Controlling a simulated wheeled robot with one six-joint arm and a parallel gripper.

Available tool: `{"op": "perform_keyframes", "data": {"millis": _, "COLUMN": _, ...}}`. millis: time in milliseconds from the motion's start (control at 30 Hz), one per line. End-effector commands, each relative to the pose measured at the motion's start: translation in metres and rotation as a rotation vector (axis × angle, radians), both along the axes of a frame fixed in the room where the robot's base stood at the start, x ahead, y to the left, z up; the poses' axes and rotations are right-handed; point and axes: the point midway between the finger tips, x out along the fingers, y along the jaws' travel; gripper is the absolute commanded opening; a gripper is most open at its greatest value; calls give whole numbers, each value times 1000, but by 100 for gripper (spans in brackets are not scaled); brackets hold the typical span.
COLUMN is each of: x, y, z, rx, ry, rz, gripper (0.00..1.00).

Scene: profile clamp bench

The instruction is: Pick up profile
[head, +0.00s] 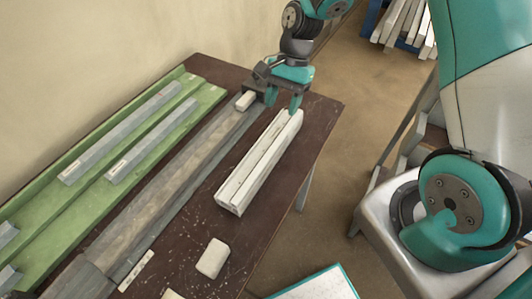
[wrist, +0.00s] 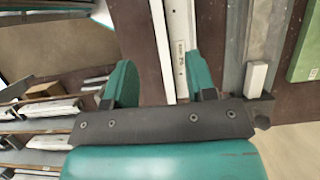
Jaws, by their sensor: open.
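A long white profile (head: 262,160) with a lengthwise groove lies on the right of the dark bench in the head view. My gripper (head: 283,100) is over its far end, fingers pointing down. In the wrist view the white profile (wrist: 179,50) runs between the two teal fingers of my gripper (wrist: 160,82), closer to the right finger. The gripper is open and holds nothing. I cannot tell how high the fingertips are above the profile. Grey profiles (head: 122,132) lie in a green tray (head: 62,225) on the left.
A long grey rail (head: 170,172) lies between tray and white profile, with a small white block (head: 245,100) at its far end. A pale block (head: 213,258) lies near the front of the dark bench (head: 180,262). More white pieces (head: 405,20) stand in a blue rack behind.

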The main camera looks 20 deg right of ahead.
Motion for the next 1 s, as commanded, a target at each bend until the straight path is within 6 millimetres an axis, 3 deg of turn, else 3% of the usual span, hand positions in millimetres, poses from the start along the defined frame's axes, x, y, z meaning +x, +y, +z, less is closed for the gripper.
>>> {"op": "perform_keyframes", "data": {"millis": 300, "x": -15, "y": 20, "z": -56, "rx": 1, "ry": 2, "rz": 4, "gripper": 51}}
{"op": "perform_keyframes", "data": {"millis": 567, "x": -21, "y": 24, "z": -73, "rx": 1, "ry": 2, "rz": 3, "gripper": 51}}
{"op": "perform_keyframes", "data": {"millis": 833, "x": -31, "y": 33, "z": -107, "rx": 0, "ry": 1, "rz": 4, "gripper": 51}}
{"op": "perform_keyframes", "data": {"millis": 1000, "x": -31, "y": 34, "z": -114, "rx": 1, "ry": -1, "rz": 3, "gripper": 51}}
